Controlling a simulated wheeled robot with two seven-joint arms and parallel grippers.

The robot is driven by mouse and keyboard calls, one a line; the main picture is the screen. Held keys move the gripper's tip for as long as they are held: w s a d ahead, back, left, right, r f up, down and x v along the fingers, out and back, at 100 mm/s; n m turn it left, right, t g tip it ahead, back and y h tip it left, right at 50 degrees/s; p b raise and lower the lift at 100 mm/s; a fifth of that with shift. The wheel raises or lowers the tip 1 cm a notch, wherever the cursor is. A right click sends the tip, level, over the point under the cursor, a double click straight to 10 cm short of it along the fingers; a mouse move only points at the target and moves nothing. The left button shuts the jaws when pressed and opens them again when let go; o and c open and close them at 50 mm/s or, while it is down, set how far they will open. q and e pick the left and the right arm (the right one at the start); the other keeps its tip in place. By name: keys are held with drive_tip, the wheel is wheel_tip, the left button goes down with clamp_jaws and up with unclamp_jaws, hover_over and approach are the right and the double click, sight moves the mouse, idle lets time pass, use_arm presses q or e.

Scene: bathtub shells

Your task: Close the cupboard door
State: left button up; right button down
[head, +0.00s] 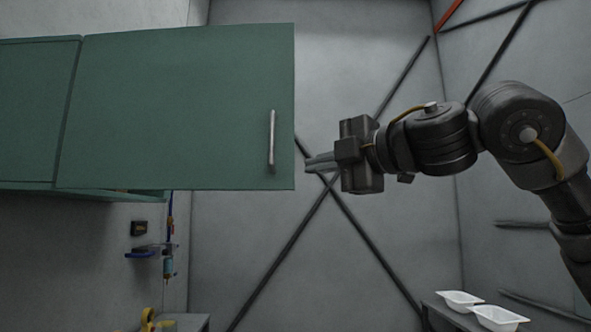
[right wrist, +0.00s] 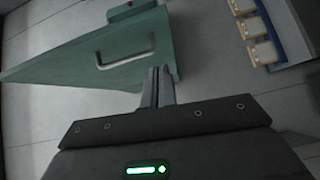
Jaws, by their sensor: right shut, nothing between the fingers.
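The green cupboard door (head: 175,110) stands open, swung out from the wall cupboard (head: 40,115), whose underside shows behind the door's lower edge. A silver bar handle (head: 271,140) sits near the door's free right edge. The door (right wrist: 75,65) and its handle (right wrist: 125,60) also show in the right wrist view. My right gripper (head: 310,163) is shut and empty, with its fingertips just right of the door's free edge at about the height of the handle's lower end. Whether the fingers (right wrist: 157,85) touch the door I cannot tell. My left gripper is not in view.
White trays (head: 497,317) stand on a surface at lower right. Tools (head: 167,255) hang on the wall below the cupboard, and a yellow item (head: 150,322) lies below them. The grey back wall with dark crossed bars is behind my right arm.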

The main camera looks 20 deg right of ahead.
drive_tip(key=s+d+r, duration=0.2)
drive_tip(key=s, duration=0.2)
drive_tip(key=p, duration=0.4)
approach(281, 165)
drive_tip(key=a, duration=0.4)
drive_tip(key=shift+t+h, duration=0.3)
drive_tip(key=shift+t, duration=0.1)
drive_tip(key=w+p, duration=0.1)
drive_tip(key=w, duration=0.1)
drive_tip(key=w+d, duration=0.1)
drive_tip(key=w, duration=0.1)
drive_tip(key=shift+w+f+p, duration=0.2)
drive_tip(key=shift+w+p, duration=0.1)
drive_tip(key=shift+p, duration=0.1)
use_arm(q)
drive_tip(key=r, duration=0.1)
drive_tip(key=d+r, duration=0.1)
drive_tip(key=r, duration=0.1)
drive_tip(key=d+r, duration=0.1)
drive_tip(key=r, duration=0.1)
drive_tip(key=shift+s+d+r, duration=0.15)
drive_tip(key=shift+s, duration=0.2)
use_arm(e)
drive_tip(key=shift+w, duration=0.15)
drive_tip(key=shift+a, duration=0.1)
